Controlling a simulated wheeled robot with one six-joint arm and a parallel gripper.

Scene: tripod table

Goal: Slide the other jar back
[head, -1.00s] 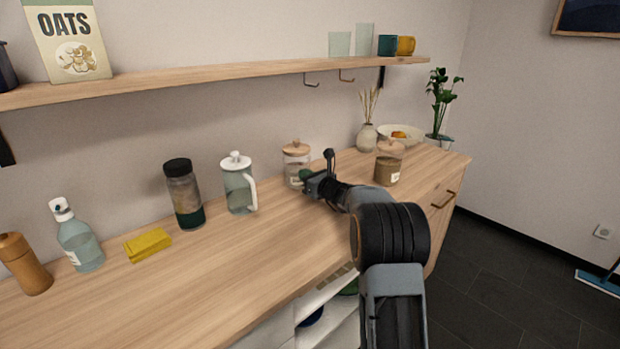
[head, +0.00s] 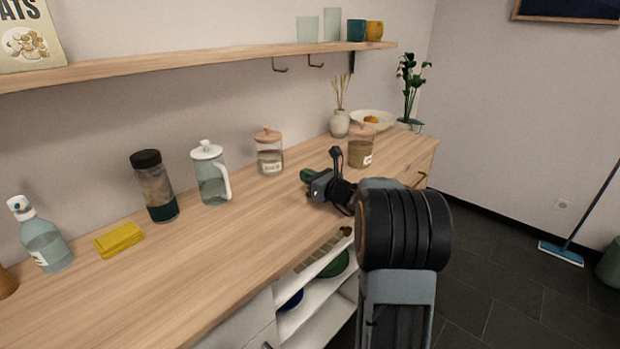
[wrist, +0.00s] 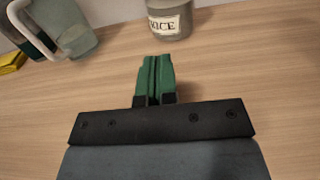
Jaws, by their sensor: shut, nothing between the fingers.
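Two glass jars with wooden lids stand on the wooden counter. The left jar (head: 269,153), labelled RICE, is near the wall; its label and lower part show at the top of the wrist view (wrist: 169,20). The right jar (head: 361,150) holds something brown and stands nearer the counter's front edge. My gripper (head: 306,175) is over the counter, in front of the rice jar and to the left of the brown jar, apart from both. In the wrist view its green fingers (wrist: 155,78) are shut together with nothing between them.
A glass pitcher (head: 211,175), a dark-lidded bottle (head: 155,187) and a yellow cloth (head: 119,240) are to the left. A vase (head: 340,123) and a bowl (head: 372,120) stand behind the brown jar. A shelf (head: 200,60) overhangs the back.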

